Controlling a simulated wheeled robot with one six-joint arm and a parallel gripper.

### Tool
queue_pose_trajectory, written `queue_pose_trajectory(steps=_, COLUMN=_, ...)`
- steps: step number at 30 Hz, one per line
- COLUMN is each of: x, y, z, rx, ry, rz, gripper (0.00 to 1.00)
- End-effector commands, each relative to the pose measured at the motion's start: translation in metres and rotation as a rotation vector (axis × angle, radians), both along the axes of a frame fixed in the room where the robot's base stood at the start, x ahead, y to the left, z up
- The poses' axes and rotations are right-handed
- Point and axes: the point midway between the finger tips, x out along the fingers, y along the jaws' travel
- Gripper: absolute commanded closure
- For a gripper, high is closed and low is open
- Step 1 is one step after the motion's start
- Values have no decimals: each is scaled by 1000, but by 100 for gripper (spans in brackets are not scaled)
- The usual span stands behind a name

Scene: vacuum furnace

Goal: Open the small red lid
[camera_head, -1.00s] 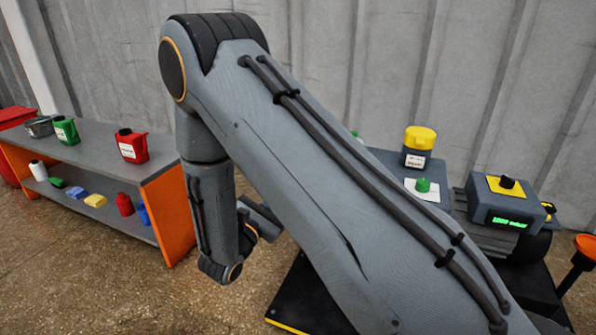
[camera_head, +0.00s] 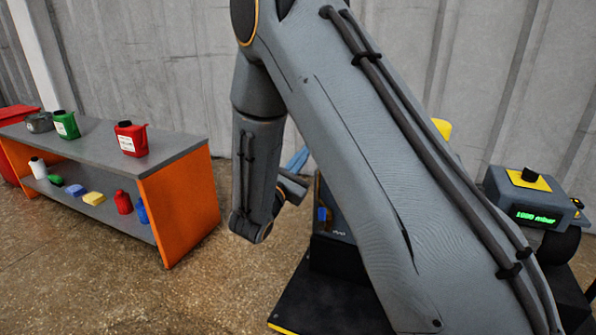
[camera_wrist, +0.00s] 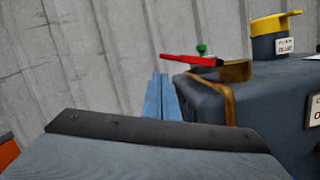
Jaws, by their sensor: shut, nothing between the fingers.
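A small red lid (camera_wrist: 190,60) shows nearly edge-on in the wrist view, at the top left of a dark blue-grey furnace body (camera_wrist: 282,90). A green knob (camera_wrist: 202,49) stands above or behind it, and a brass-coloured part (camera_wrist: 236,71) sits at its right end. My gripper (camera_wrist: 161,78) has its blue fingers shut with nothing between them. In the image its tips lie just below and left of the lid; they look apart from it. In the head view my gripper (camera_head: 297,161) is partly hidden behind my arm, and the lid is hidden.
A yellow-topped container (camera_wrist: 272,38) stands on the furnace body. A control box with a green display (camera_head: 535,217) is at the right. An orange-sided shelf (camera_head: 182,210) with canisters and small items stands at the left. Bare floor lies between the shelf and my arm.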

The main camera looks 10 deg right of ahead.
Motion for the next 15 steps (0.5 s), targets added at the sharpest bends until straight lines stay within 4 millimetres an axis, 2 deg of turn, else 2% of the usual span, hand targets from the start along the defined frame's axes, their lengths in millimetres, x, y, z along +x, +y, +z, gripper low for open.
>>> queue_pose_trajectory(steps=6, x=-3, y=-4, z=13, rx=0, ry=-1, rz=-1, gripper=100)
queue_pose_trajectory(steps=15, x=-4, y=-5, z=15, rx=0, ry=1, rz=-1, gripper=100)
